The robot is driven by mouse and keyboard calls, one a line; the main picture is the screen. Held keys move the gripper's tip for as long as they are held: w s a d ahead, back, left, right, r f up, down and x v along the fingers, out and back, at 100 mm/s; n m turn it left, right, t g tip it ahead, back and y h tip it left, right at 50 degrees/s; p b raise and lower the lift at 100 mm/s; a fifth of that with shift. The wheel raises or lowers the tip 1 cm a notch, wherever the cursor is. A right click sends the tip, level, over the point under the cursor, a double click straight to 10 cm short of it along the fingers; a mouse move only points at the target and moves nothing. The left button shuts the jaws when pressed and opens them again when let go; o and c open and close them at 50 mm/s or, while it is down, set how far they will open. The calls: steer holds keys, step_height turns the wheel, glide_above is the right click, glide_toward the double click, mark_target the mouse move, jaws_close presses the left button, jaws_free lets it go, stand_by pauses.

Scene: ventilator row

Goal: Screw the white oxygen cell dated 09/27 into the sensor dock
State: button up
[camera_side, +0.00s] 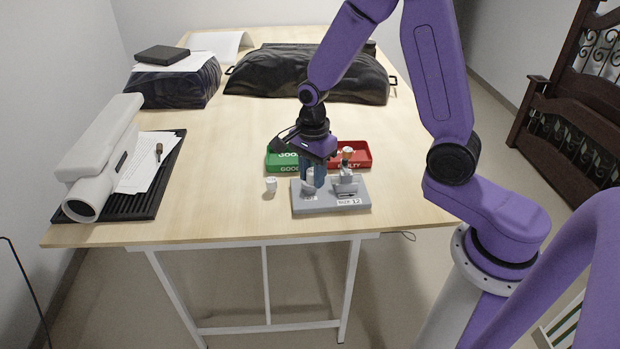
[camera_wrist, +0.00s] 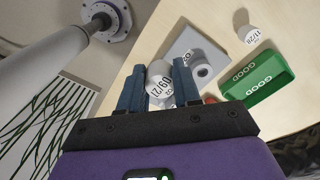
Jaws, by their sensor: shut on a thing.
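The white oxygen cell marked 09/27 (camera_wrist: 157,84) is between the two blue fingers of my gripper (camera_wrist: 160,78), which is shut on it. In the side view, my gripper (camera_side: 313,178) points down over the left part of the grey sensor dock (camera_side: 330,207). The held cell (camera_side: 309,184) shows pale between the fingers there. The dock also shows in the wrist view (camera_wrist: 190,43), with a round grey fitting with a dark opening (camera_wrist: 202,69) right of the fingers. The fingers hide the cell's lower end, so I cannot tell whether it touches the dock.
Another white cell, marked 11/28 (camera_wrist: 251,34), stands left of the dock in the side view (camera_side: 270,186). A green GOOD tray (camera_side: 283,159) and a red tray (camera_side: 361,157) holding a white cell (camera_side: 347,151) lie behind the dock. A white cylindrical device (camera_side: 97,160) stands at left.

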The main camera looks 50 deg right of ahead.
steer(key=shift+w+d+f, duration=1)
steer(key=shift+w+d, duration=0.2)
steer(key=shift+w+d+f, duration=1)
steer(key=shift+w+d, duration=0.2)
steer(key=shift+w+d+f, duration=1)
steer(key=shift+w+d, duration=0.2)
steer(key=shift+f, duration=1.15)
steer(key=o, duration=0.9)
steer(key=shift+r, duration=0.15)
steer(key=shift+r, duration=0.45)
